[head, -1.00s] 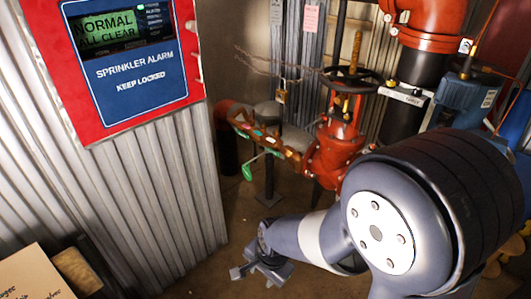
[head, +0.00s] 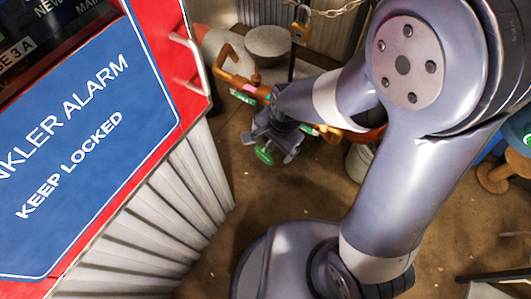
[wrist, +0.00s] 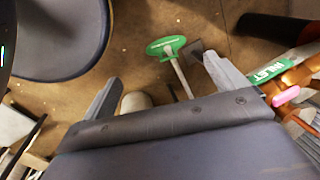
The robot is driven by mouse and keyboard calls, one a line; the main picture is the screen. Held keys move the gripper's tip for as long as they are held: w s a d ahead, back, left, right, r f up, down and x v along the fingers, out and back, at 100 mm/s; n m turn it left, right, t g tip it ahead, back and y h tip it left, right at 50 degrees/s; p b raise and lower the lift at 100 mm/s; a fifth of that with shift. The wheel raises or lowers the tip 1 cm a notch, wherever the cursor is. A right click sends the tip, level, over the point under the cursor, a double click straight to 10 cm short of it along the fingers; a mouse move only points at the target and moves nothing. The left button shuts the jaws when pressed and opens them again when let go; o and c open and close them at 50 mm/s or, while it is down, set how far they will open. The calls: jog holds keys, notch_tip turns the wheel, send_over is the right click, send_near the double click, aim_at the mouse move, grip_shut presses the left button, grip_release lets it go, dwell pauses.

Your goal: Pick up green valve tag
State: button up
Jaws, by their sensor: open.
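The green valve tag (wrist: 166,47) is oval with pale markings in the wrist view. A pale rod or strip runs from it down towards my gripper (wrist: 160,75). My gripper is open and its fingers stand apart on either side of the view, with the tag beyond the gap, nearer the right finger.
Orange pipework (head: 232,77) with a green INLET label (wrist: 270,70) and a pink tag (wrist: 287,96) lies close to the right finger. The red and blue sprinkler alarm panel (head: 95,130) fills the left. Brown floor lies open below.

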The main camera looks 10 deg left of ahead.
aim_at(265, 151)
jog(key=shift+w+a+b+x, duration=0.15)
jog(key=shift+b+x, duration=0.4)
jog(key=shift+x, duration=1.3)
jog(key=shift+w+a+b+x, duration=0.15)
jog(key=shift+b+x, duration=0.4)
jog(key=shift+x, duration=1.25)
jog(key=shift+w+a+b+x, duration=0.15)
jog(key=shift+b+x, duration=0.4)
jog(key=shift+x, duration=1.3)
jog(key=shift+r, duration=0.15)
jog(key=shift+c, duration=0.5)
jog(key=shift+d, duration=0.1)
jog(key=c, duration=1)
jog(key=shift+r, duration=0.15)
